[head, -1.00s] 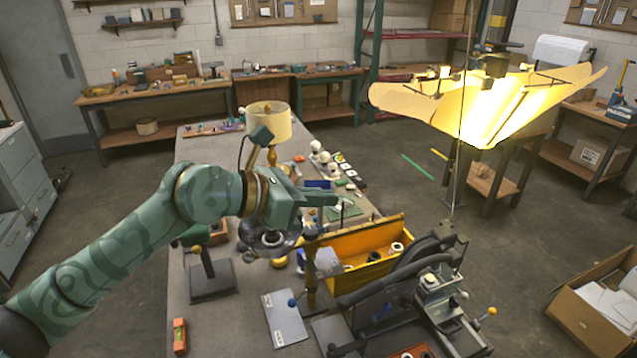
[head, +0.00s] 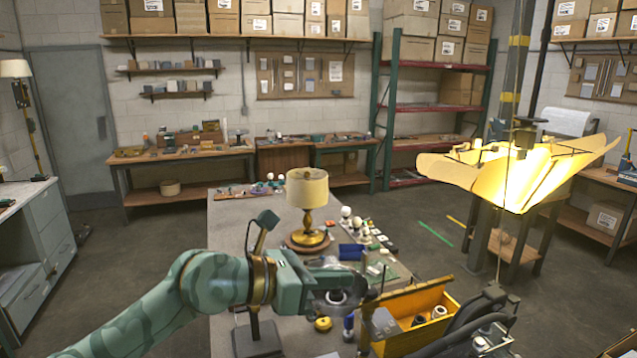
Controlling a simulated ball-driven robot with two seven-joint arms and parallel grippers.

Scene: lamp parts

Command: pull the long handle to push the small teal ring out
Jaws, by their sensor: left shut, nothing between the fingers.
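My left arm, green with a camouflage pattern, comes in from the lower left. Its gripper (head: 362,282) is shut and empty above the workbench (head: 228,221), left of the yellow bin. A grey and black bench device (head: 488,342) with dark curved arms is cut off by the lower edge at the right. I cannot tell which part of it is the long handle. I cannot make out the small teal ring. My right gripper is not in view.
A yellow bin (head: 446,295) holding small spools stands right of my left gripper. A table lamp (head: 308,190) with a cream shade stands farther back on the bench. Bulbs and small parts lie beside it. A large lit lampshade (head: 520,170) is at the right.

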